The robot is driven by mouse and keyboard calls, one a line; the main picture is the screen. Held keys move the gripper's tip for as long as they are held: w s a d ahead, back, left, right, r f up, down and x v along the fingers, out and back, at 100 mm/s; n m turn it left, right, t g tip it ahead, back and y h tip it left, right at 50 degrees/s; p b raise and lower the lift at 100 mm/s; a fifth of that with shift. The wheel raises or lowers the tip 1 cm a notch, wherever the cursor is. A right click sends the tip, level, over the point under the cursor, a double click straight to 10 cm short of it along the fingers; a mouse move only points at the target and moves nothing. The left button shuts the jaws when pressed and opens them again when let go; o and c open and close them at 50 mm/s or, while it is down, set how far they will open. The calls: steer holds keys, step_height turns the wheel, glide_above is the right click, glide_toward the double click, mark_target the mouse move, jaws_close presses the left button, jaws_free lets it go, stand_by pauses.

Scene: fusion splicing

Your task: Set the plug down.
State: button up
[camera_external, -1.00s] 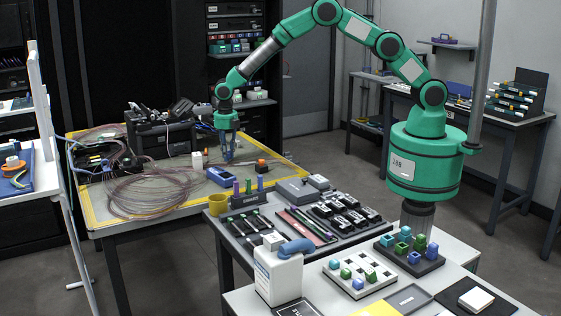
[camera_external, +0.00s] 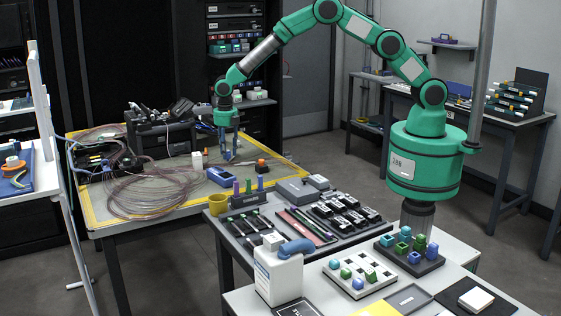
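My gripper (camera_external: 229,146) points straight down over the far table with the yellow edge. Its two fingers are spread apart. A small blue piece, which looks like the plug (camera_external: 228,156), stands between and just below the fingertips, at the table top. It is too small to tell its exact shape or whether a finger still touches it.
A blue handheld device (camera_external: 220,176) lies just in front of the gripper. A white bottle (camera_external: 197,160) stands to its left, and an orange-topped item (camera_external: 262,165) to its right. Coiled cables (camera_external: 150,190) cover the table's left side. A black case (camera_external: 165,138) stands behind.

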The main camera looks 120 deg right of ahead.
step_height(320, 180, up, 11)
steer(key=p, duration=0.2)
steer(key=shift+a+f, duration=0.15)
steer(key=shift+a, duration=0.05)
stand_by(0.4)
steer(key=shift+w, duration=0.1)
